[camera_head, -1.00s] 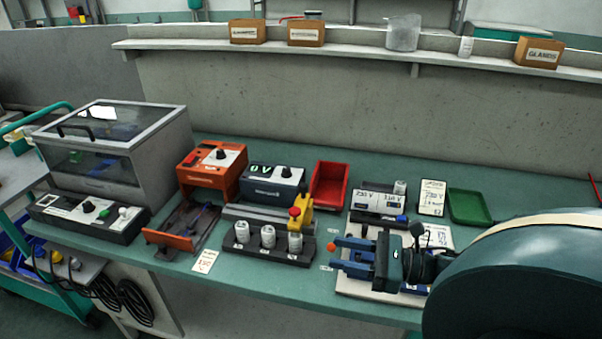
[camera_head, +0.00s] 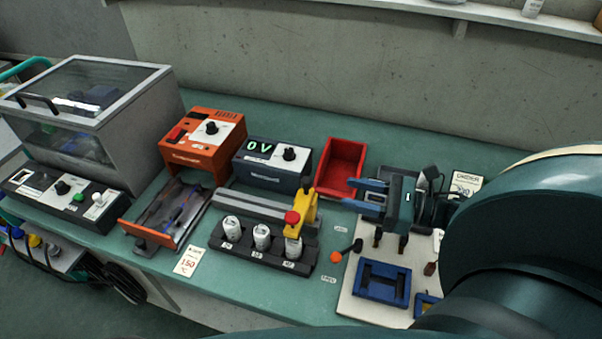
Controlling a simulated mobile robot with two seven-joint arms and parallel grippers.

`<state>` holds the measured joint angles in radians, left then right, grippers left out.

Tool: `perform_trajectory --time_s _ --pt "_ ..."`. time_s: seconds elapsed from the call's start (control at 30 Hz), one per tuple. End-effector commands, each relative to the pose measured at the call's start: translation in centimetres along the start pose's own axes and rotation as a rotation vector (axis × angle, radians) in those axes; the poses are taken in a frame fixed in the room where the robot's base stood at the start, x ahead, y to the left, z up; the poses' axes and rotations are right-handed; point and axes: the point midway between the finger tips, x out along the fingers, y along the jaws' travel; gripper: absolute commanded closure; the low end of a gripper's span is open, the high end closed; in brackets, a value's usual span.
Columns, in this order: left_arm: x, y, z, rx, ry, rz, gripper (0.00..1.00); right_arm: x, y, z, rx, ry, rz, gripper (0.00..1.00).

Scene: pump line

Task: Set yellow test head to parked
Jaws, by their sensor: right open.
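The yellow test head (camera_head: 307,208), with a red knob (camera_head: 291,217), stands at the right end of a grey rail (camera_head: 250,204). It is at the right-hand one of three white cylinders in a black rack (camera_head: 225,241); I cannot tell whether it touches that cylinder. My right gripper (camera_head: 350,195) is open and empty to the right of the head, its blue fingers pointing left toward it, with a gap between. The gripper and arm hide part of the bench on the right. My left gripper is not in view.
A dark box reading 0 V (camera_head: 268,164) and a red bin (camera_head: 341,162) stand behind the rail. An orange unit (camera_head: 203,142) and a clear-lidded chamber (camera_head: 92,110) are to the left. A pale board (camera_head: 352,292) with a blue fixture (camera_head: 383,282) lies at front right.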

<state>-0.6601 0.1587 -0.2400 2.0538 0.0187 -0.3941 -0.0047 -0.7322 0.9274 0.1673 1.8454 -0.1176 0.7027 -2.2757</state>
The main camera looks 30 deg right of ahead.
Motion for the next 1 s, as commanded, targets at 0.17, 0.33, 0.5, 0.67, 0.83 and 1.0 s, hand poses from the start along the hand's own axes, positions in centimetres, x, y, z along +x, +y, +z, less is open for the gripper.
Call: perform_trajectory --time_s 0.17,0.33,0.5,0.67,0.83,1.0 --pt "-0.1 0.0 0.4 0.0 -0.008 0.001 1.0 2.9 0.0 0.1 -0.003 -0.004 0.004 0.59" --pt "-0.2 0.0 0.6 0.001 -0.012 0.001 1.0 5.8 0.0 0.2 -0.003 -0.003 0.002 0.59" --pt "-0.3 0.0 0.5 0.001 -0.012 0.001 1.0 8.4 0.0 0.2 -0.002 -0.003 0.001 0.59" --pt "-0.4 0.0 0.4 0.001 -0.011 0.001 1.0 10.4 0.0 0.2 -0.002 -0.002 0.001 0.59" --pt "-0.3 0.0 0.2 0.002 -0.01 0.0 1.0 11.8 0.0 0.1 -0.001 0.0 0.001 0.59" --pt "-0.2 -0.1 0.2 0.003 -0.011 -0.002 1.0 12.2 0.1 0.0 -0.001 0.001 0.001 0.59"
